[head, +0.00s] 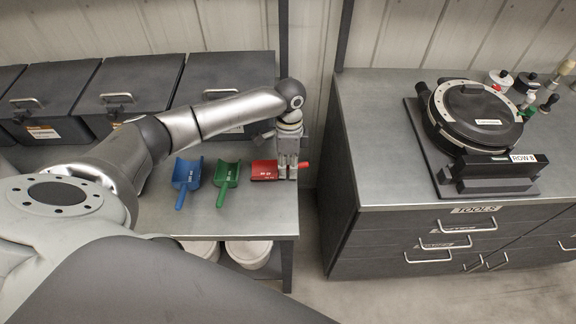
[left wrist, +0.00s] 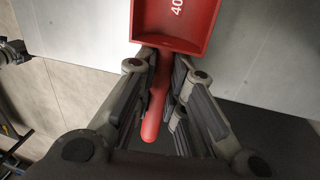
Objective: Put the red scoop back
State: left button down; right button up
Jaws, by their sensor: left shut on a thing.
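The red scoop (head: 264,170) is at the right end of the grey bench, right of the green scoop. Its pan (left wrist: 178,22) and red handle (left wrist: 158,95) show in the left wrist view. My left gripper (head: 289,171) points down over the handle and is shut on it, with a finger on each side. The handle's end sticks out to the right of the fingers. I cannot tell whether the scoop touches the bench top. My right gripper is in neither view.
A green scoop (head: 227,177) and a blue scoop (head: 187,176) lie left of the red one. Dark lidded bins (head: 130,88) line the back. A gap separates the bench (head: 259,217) from a tool cabinet (head: 374,183) bearing a round seed meter (head: 474,118). White buckets (head: 248,253) stand below.

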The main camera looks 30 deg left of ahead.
pick_arm(q)
jog(key=c, duration=1.5)
grip_release()
notch_tip(320, 180, up, 12)
jog(key=w+a+b, duration=0.1)
jog(key=w+b, duration=0.1)
jog(key=shift+b, duration=0.3)
